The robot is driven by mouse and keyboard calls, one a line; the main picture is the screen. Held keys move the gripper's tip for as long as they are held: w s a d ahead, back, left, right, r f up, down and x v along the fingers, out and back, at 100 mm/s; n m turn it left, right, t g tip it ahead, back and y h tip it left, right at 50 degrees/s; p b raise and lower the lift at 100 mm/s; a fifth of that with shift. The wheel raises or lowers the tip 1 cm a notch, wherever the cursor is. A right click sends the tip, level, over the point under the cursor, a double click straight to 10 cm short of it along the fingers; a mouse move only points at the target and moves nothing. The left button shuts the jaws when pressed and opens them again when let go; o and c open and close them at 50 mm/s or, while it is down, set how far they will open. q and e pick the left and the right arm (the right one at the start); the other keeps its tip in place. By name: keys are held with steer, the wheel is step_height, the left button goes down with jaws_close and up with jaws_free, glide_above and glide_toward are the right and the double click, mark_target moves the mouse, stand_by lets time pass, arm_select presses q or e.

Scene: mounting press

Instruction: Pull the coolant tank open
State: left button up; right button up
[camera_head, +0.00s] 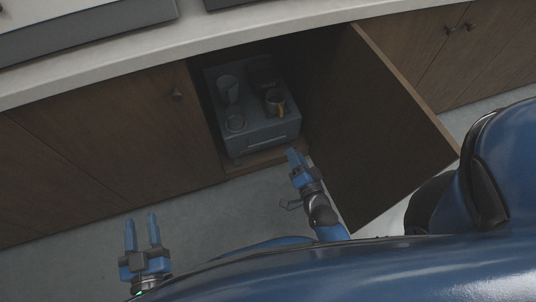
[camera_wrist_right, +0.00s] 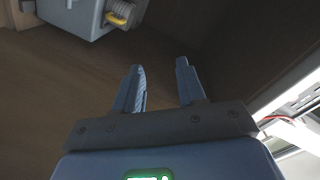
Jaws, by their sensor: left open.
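A grey box-shaped unit, which looks like the coolant tank (camera_head: 250,138), sits inside the open cabinet. A pale bar runs across its front face. Its lower part and front also show at the top of the right wrist view (camera_wrist_right: 75,18). My right gripper (camera_head: 293,155) is just in front of the cabinet opening, to the lower right of the unit and apart from it. In the right wrist view its fingers (camera_wrist_right: 160,66) are spread with nothing between them. My left gripper (camera_head: 141,218) is open and empty at the lower left, over the floor.
An open cabinet door (camera_head: 375,130) stands to the right of my right gripper. A closed door (camera_head: 140,130) is left; the grey floor (camera_head: 210,215) is clear.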

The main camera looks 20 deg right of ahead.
steer(key=w+a+f+m+b, duration=0.1)
steer(key=w+f+m+b, duration=0.15)
steer(key=f+b, duration=0.4)
steer(key=w+f+m+b, duration=0.2)
steer(key=w+f+b, duration=0.15)
steer(key=f, duration=0.55)
steer(key=w+a+f+m+b, duration=0.1)
steer(key=w+f+m+b, duration=0.1)
steer(key=w+f+b, duration=0.6)
steer(key=w+f, duration=0.1)
steer(key=w, duration=0.6)
steer(key=shift+a+f+g+y, duration=0.25)
steer(key=shift+f+g+y, duration=0.05)
steer(key=shift+f+g, duration=0.1)
steer(key=shift+c, duration=0.2)
jaws_close()
